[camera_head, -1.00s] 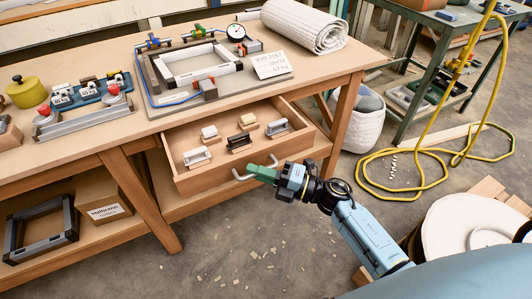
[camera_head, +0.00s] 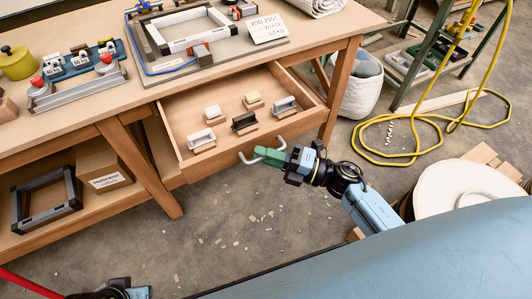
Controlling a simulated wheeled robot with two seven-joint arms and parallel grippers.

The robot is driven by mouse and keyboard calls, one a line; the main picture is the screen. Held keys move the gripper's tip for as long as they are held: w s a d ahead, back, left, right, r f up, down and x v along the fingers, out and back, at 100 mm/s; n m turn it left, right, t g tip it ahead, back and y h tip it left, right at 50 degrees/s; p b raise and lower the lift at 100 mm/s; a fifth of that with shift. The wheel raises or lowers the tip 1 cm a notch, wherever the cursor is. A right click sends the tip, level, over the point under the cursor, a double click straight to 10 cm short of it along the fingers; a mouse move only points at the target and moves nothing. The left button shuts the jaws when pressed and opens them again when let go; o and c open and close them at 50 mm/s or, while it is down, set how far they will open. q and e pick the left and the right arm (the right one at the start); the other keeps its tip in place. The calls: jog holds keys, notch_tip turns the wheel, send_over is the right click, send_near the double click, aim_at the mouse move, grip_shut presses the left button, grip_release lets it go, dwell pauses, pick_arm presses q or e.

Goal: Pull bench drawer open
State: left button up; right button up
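The bench drawer (camera_head: 222,158) is a wooden tray that stands out from under the bench top, open far enough to show several small parts inside. Its pale curved handle (camera_head: 246,160) is on the front face. My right gripper (camera_head: 269,156) has its green fingers closed around the middle of the handle. The fingers hide that part of the handle, and both handle ends show. A piece of my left arm shows at the bottom left edge; its gripper fingers are out of the picture.
The wooden bench (camera_head: 90,122) carries a fixture plate, a sign (camera_head: 265,28) and a blue tool rack (camera_head: 88,65). A cardboard box (camera_head: 104,168) and a dark frame (camera_head: 45,207) sit on the lower shelf. A yellow hose (camera_head: 400,160) lies right. Floor before the drawer holds only scraps.

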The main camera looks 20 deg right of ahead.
jog(key=shift+o, duration=1.1)
